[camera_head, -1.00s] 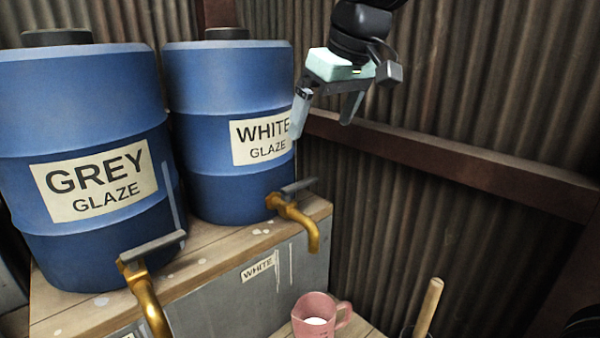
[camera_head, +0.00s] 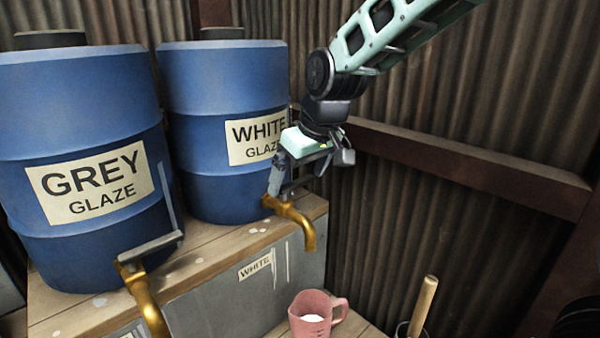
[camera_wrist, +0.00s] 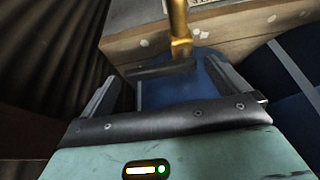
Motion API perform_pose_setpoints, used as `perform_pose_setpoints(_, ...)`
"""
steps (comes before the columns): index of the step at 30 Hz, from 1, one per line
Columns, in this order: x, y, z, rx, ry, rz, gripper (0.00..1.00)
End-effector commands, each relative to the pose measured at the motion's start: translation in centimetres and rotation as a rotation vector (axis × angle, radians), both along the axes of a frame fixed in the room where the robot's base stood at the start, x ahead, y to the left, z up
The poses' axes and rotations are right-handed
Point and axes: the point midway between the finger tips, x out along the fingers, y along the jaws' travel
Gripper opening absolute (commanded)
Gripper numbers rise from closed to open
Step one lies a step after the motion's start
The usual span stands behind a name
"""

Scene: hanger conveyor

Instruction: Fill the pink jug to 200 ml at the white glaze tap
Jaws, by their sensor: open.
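The white glaze tap (camera_head: 295,213) is brass and sticks out from the foot of the blue barrel labelled WHITE GLAZE (camera_head: 222,95). My gripper (camera_head: 290,185) is open just above this tap and hides most of its grey lever. In the wrist view the lever (camera_wrist: 158,70) lies across the space between the two fingertips (camera_wrist: 160,88), with the brass tap (camera_wrist: 180,30) beyond. I cannot tell whether the fingers touch it. The pink jug (camera_head: 312,310) stands upright below the tap's spout, with white liquid inside. Its level against any marks is too small to read.
A wooden stick (camera_head: 424,305) rises right of the jug. Corrugated walls stand close behind.

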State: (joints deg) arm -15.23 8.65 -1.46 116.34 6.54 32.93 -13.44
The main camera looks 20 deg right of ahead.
Motion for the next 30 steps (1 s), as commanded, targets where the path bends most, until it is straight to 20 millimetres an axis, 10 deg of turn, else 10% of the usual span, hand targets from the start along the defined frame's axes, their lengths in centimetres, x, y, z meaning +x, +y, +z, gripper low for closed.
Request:
perform_pose_setpoints(3,0.0,0.0,0.0,0.000,0.000,0.000,0.94)
perform_pose_setpoints(9,0.0,0.0,0.1,0.000,0.000,0.000,0.42)
perform_pose_setpoints(30,-1.1,0.1,0.1,-0.001,-0.002,-0.323,0.42)
